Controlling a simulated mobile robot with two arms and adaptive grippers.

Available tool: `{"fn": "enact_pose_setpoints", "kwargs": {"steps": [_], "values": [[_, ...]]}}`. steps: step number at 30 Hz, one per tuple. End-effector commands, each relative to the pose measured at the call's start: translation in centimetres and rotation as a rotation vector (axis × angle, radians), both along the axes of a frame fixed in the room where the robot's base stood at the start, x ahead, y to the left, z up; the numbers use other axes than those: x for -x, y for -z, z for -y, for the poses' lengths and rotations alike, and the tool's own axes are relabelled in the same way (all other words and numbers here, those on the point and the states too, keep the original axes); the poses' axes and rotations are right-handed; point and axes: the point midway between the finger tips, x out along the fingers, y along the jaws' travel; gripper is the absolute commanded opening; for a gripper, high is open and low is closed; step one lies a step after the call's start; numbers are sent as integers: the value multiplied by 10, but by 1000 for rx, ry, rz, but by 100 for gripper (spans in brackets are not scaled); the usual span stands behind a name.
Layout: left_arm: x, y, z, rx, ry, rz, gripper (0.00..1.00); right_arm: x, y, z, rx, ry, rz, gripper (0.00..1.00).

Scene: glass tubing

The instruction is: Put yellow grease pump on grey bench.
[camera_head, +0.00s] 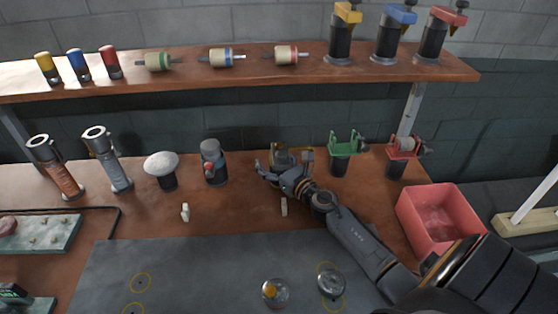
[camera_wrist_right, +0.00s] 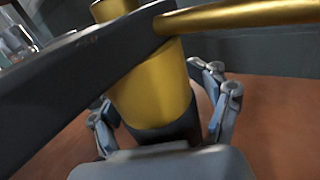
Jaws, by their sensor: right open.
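A yellow device (camera_head: 292,154) stands at the back of the brown bench, partly hidden by my right gripper (camera_head: 279,172). In the right wrist view it is a yellow cylinder (camera_wrist_right: 155,85) with a black lower part, and a yellow rod and dark bar cross near its top. My right gripper is open, with a finger on each side of the cylinder; I cannot tell whether they touch it. A yellow-topped black device (camera_head: 341,32) stands on the shelf. I cannot tell for sure which is the grease pump. A grey surface (camera_head: 200,265) covers the front middle. My left gripper is not seen.
A green device (camera_head: 345,148) and a red device (camera_head: 401,152) stand right of my gripper. A pink bin (camera_head: 437,220) is at the right. A round glass item (camera_head: 275,292) and a dark round item (camera_head: 331,283) are on the grey surface. The shelf (camera_head: 180,85) overhangs behind.

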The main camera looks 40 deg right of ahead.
Motion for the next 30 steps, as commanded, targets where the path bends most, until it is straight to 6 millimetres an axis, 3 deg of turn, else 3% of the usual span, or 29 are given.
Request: {"fn": "enact_pose_setpoints", "kwargs": {"steps": [5,18,24,30], "values": [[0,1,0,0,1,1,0,20,1,1,2,0,-2,73],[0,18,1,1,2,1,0,100,2,3,-1,0,-1,73],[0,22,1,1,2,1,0,117,-1,4,0,1,0,73],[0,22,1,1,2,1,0,120,-2,5,0,1,1,73]]}}
